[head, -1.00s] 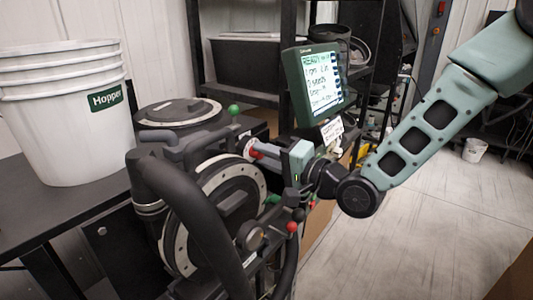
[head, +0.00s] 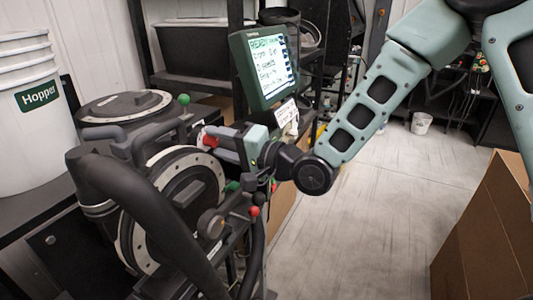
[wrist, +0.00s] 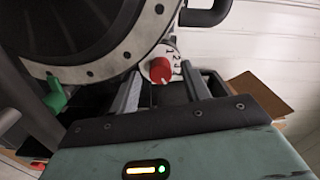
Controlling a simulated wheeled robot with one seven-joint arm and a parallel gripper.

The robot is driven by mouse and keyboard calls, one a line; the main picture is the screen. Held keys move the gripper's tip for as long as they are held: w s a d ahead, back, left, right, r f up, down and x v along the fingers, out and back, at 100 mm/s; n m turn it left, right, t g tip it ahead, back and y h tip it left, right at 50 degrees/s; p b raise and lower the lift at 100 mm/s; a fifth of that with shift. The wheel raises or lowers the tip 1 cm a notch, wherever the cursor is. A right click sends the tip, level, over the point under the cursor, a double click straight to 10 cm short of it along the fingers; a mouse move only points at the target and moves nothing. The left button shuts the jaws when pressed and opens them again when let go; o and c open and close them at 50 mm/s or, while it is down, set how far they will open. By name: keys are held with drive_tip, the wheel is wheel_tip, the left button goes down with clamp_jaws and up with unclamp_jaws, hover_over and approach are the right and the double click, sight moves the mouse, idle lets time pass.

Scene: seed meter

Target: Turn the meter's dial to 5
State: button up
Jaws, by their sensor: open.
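The meter is a dark machine with a large round disc (head: 185,195) edged by a pale bolted ring. Its dial has a red knob (wrist: 160,69) on a white face with black numerals (wrist: 175,62), seen beyond my fingers in the wrist view. A few low numerals show right of the knob; the knob's exact setting is too small to read. The red knob also shows in the head view (head: 209,139), at my fingertips. My gripper (head: 217,140) is open, with one finger on each side of the dial in the wrist view. I cannot tell whether they touch it.
A lit screen (head: 270,65) stands just above my gripper. A white Hopper bucket (head: 35,120) is at left. A thick black hose (head: 145,210) curves in front of the disc. Green and red ball levers (head: 254,211) sit close by. A cardboard box (head: 485,230) stands at right; the floor between is clear.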

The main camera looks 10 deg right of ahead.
drive_tip(key=p+v, duration=1.5)
drive_tip(key=v, duration=0.2)
drive_tip(key=shift+p, duration=0.4)
drive_tip(key=shift+f, duration=0.1)
